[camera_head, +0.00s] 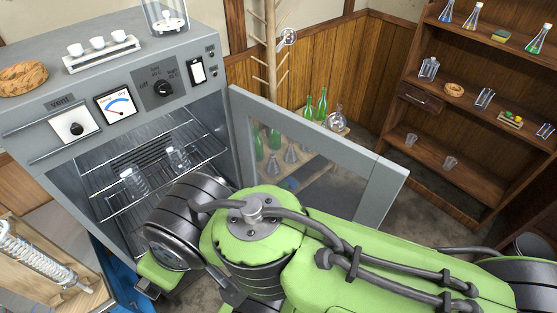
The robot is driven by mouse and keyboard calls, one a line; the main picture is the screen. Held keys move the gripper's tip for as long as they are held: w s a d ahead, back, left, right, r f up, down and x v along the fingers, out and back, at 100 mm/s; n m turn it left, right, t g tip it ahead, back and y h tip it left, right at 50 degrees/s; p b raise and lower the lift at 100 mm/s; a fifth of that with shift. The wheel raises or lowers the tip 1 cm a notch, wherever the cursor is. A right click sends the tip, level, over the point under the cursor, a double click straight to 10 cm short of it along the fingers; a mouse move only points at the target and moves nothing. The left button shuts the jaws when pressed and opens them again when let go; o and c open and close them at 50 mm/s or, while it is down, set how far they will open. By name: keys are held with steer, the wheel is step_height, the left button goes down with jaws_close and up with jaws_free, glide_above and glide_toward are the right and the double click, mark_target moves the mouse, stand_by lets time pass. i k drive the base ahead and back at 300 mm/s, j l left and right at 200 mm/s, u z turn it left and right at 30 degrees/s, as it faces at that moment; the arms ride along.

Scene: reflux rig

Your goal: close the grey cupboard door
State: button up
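The grey cupboard (112,68) is an oven-like cabinet at the left, with dials on its front panel and wire shelves inside. Its grey door (384,190), with a large glass pane, is hinged at the cabinet's right side and stands wide open, reaching toward the right. My green and black arm crosses the lower middle, in front of the door's lower part and the cabinet's lower opening. My gripper (150,288) is mostly hidden below the wrist at the lower left; only small dark parts show, so its fingers cannot be made out. Contact with the door is not visible.
Glass beakers (177,155) stand on the wire shelf inside the cabinet. Green bottles and flasks show behind and through the door glass. A brown shelf unit (432,70) with glassware is at the right. A wooden rack with a glass coil (38,255) is at the lower left.

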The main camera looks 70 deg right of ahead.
mark_target(385, 179)
steer(key=k+l+u, duration=0.15)
steer(key=k+l, duration=2.15)
steer(key=i+u, duration=0.2)
steer(key=u, duration=1.15)
